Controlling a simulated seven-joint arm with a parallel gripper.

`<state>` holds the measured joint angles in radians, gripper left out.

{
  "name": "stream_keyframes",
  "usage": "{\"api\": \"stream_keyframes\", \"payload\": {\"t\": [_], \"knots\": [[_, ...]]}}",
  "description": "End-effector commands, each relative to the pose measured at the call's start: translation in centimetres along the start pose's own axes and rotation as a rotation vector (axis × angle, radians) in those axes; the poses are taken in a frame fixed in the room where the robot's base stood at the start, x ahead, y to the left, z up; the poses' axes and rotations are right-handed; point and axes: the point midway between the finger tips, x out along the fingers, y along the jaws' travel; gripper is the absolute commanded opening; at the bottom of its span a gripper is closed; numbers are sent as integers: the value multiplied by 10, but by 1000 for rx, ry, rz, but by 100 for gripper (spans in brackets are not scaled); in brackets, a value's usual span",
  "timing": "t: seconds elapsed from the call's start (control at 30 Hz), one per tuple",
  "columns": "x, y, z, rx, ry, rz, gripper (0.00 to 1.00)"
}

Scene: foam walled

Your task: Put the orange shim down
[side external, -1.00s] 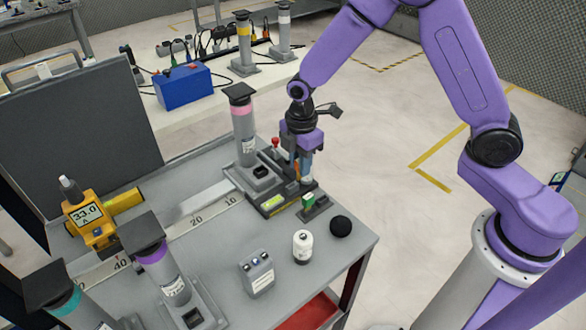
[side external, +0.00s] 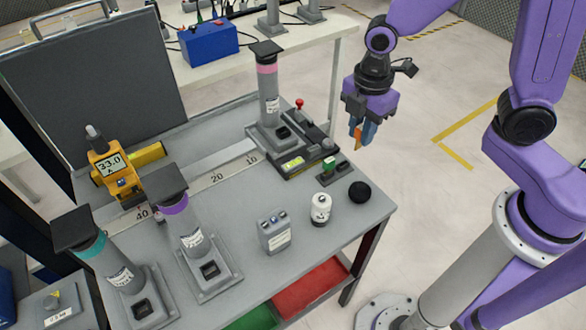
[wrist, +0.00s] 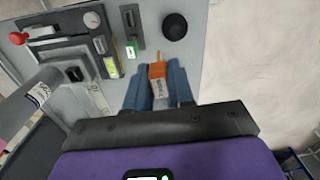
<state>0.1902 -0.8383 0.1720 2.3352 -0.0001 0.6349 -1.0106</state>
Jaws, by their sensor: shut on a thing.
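The orange shim (side external: 358,132) is held in my gripper (side external: 362,136). My gripper is shut on it, raised in the air beyond the right back edge of the grey table (side external: 300,190). In the wrist view the shim (wrist: 157,71) sticks out between my two blue fingers (wrist: 158,85), its orange end outward and a pale, marked part between the fingers. The shim touches nothing else that I can see.
On the table stand a pink-banded post (side external: 267,90), a device with a red knob (side external: 299,103), a small green-topped block (side external: 329,165), a black ball (side external: 360,192), a white bottle (side external: 320,210) and a grey box (side external: 274,232). Bare tabletop lies around the box and bottle.

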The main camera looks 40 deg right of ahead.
Motion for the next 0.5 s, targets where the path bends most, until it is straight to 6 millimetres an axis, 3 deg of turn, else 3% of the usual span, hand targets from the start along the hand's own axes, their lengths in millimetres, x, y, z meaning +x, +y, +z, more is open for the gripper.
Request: {"api": "stream_keyframes", "payload": {"t": [0.03, 0.2, 0.33, 0.5], "knots": [[2, 2, -18, -52, -1, -1, 0], [9, 3, -72, -202, -1, -1, 0], [13, 1, -98, -276, 0, 0, 0], [20, 8, -115, -308, 0, -1, 0]]}}
